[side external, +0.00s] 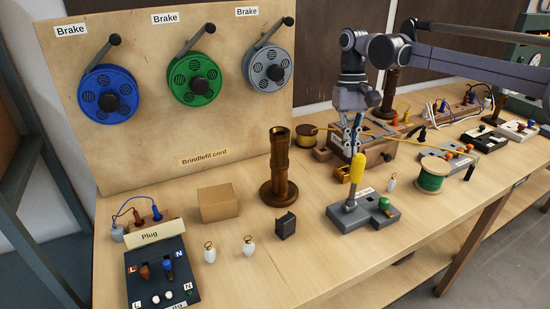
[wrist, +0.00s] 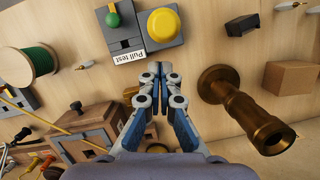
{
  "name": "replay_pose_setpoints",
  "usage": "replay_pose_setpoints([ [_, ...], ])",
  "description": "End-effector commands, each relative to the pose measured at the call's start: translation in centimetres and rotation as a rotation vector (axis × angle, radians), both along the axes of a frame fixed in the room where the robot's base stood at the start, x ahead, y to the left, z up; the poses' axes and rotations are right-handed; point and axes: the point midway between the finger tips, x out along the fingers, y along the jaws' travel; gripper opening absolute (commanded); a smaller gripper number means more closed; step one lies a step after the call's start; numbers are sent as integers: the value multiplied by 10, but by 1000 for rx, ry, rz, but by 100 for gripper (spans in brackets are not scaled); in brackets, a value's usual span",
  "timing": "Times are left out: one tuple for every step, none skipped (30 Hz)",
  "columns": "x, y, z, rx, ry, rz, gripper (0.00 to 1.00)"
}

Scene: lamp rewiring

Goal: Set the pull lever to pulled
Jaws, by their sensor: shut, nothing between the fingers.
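The pull lever has a yellow grip (side external: 357,168) on a metal stem and stands nearly upright, leaning slightly, on a grey base (side external: 345,217) with a green knob (side external: 384,203). In the wrist view the yellow grip (wrist: 163,24) is seen from above, beside a label reading "Pull test" (wrist: 130,57). My gripper (side external: 353,148) is shut and empty, close to the top of the grip. From the side I cannot tell whether it touches. In the wrist view the fingertips (wrist: 160,72) point toward the grip, with a small gap in the picture.
A tall brass lamp column (side external: 279,170) stands left of the lever. A green spool (side external: 432,174) is close on the right, and a wooden box (side external: 375,150) is behind. A small black block (side external: 286,225) lies to the left. Bare table is in front.

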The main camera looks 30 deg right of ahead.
Motion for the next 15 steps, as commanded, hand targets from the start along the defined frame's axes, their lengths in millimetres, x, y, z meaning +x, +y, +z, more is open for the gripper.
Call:
replay_pose_setpoints([
  [-5, 2, 0, 0, 0, 1, 0],
  [-8, 2, 0, 0, 0, 1, 0],
  [-10, 3, 0, 0, 0, 1, 0],
  [-12, 3, 0, 0, 0, 1, 0],
  [-13, 4, 0, 0, 0, 1, 0],
  [-15, 4, 0, 0, 0, 1, 0],
  [-15, 4, 0, 0, 0, 1, 0],
  [-16, 5, 0, 0, 0, 1, 0],
  [-16, 5, 0, 0, 0, 1, 0],
  [-17, 5, 0, 0, 0, 1, 0],
  [-17, 5, 0, 0, 0, 1, 0],
  [-17, 5, 0, 0, 0, 1, 0],
  [-17, 5, 0, 0, 0, 1, 0],
  [-17, 5, 0, 0, 0, 1, 0],
  [-17, 5, 0, 0, 0, 1, 0],
])
